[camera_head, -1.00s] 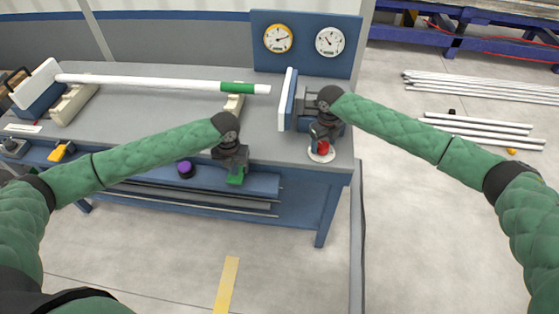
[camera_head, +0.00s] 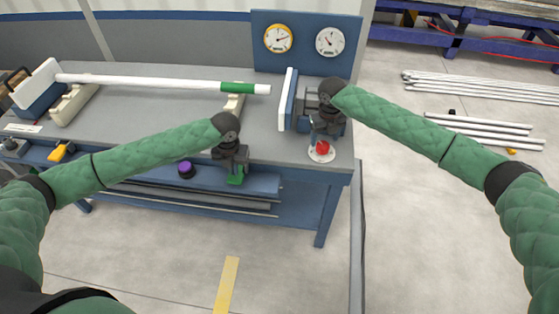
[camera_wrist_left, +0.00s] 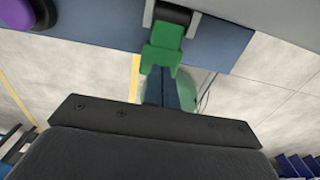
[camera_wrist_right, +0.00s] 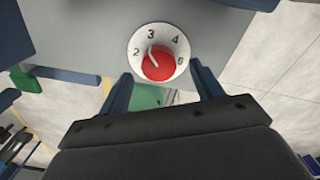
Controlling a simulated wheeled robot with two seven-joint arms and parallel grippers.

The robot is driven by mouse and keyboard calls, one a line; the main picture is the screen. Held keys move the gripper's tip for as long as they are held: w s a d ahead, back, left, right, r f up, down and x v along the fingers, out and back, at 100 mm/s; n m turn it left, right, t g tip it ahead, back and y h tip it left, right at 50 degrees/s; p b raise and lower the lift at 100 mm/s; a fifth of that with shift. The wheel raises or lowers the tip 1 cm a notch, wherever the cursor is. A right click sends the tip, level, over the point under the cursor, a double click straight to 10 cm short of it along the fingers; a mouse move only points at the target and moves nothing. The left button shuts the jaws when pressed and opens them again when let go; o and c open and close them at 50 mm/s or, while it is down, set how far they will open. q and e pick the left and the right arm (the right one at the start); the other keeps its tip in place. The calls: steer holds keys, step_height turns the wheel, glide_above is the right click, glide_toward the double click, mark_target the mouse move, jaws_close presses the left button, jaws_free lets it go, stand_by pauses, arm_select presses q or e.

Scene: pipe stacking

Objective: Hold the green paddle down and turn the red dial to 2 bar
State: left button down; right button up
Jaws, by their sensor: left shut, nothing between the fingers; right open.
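The green paddle (camera_head: 236,180) is at the bench's front edge; it also shows in the left wrist view (camera_wrist_left: 163,48). My left gripper (camera_wrist_left: 165,74) is shut and empty, its tips at the paddle's lower part; I cannot tell how far the paddle is pressed. The red dial (camera_wrist_right: 158,66) sits on a white numbered plate (camera_wrist_right: 180,50). Its white mark points up-left, roughly between 2 and 3. My right gripper (camera_wrist_right: 163,80) is open, its fingers on either side of the dial's near side, apart from it. In the head view the dial (camera_head: 322,147) shows below the gripper.
A yellow-rimmed gauge (camera_head: 278,39) and a white gauge (camera_head: 329,41) are on the blue back panel (camera_head: 304,61). A white pipe with a green band (camera_head: 160,82) lies across the bench. A purple knob (camera_head: 186,169) is left of the paddle. Floor in front is mostly clear.

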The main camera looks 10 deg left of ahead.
mark_target(323, 145)
steer(key=shift+m, duration=5.4)
steer(key=shift+f, duration=0.15)
steer(key=shift+s+f, duration=0.1)
steer(key=shift+f, duration=1.75)
steer(key=c, duration=0.9)
